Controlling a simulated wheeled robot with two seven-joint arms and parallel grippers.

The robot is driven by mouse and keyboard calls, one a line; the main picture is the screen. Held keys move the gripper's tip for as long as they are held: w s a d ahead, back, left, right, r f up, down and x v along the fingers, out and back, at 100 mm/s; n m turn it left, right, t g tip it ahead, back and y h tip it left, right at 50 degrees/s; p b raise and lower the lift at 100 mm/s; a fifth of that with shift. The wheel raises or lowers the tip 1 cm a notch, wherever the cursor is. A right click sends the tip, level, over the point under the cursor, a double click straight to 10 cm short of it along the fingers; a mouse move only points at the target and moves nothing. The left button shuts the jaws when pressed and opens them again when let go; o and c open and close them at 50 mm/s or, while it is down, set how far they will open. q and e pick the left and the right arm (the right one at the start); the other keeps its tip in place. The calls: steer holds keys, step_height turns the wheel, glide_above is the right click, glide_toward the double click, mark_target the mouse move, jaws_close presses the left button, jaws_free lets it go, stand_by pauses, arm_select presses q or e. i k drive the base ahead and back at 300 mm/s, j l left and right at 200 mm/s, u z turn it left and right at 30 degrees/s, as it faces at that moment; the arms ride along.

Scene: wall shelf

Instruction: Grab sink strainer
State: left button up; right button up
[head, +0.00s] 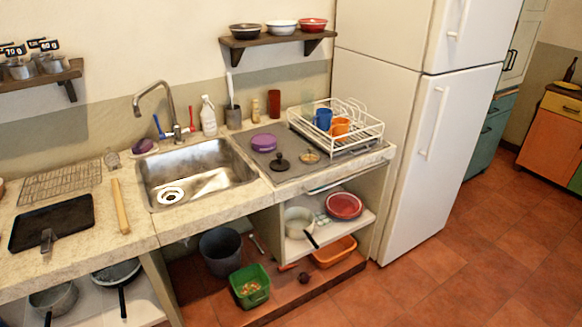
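A round metal strainer-like fitting (172,195) sits at the left end of the steel sink basin (210,179), over the drain. A small round gold-brown piece (310,156) lies on the grey mat right of the sink. Beside it is a dark round piece with a knob (280,162). I cannot tell for sure which of these is the sink strainer. Neither of my grippers is in view.
A faucet (166,107) rises behind the sink. A purple round item (263,142) and a white dish rack (345,132) stand to the right. A rolling pin (120,205) and black pan (55,221) lie left. Open floor (430,275) is in front of the fridge (413,150).

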mark_target(308, 158)
steer(key=i+l, duration=0.2)
steer(key=i+l+u, duration=0.1)
steer(key=i+l, duration=0.15)
steer(key=l, duration=0.2)
steer(key=i+l+u, duration=0.1)
steer(key=l, duration=0.25)
steer(key=i+l, duration=0.3)
steer(key=i+l+u, duration=0.1)
steer(key=l, duration=0.3)
steer(key=i+l, duration=0.25)
steer(key=i+l+u, duration=0.15)
steer(key=l, duration=0.3)
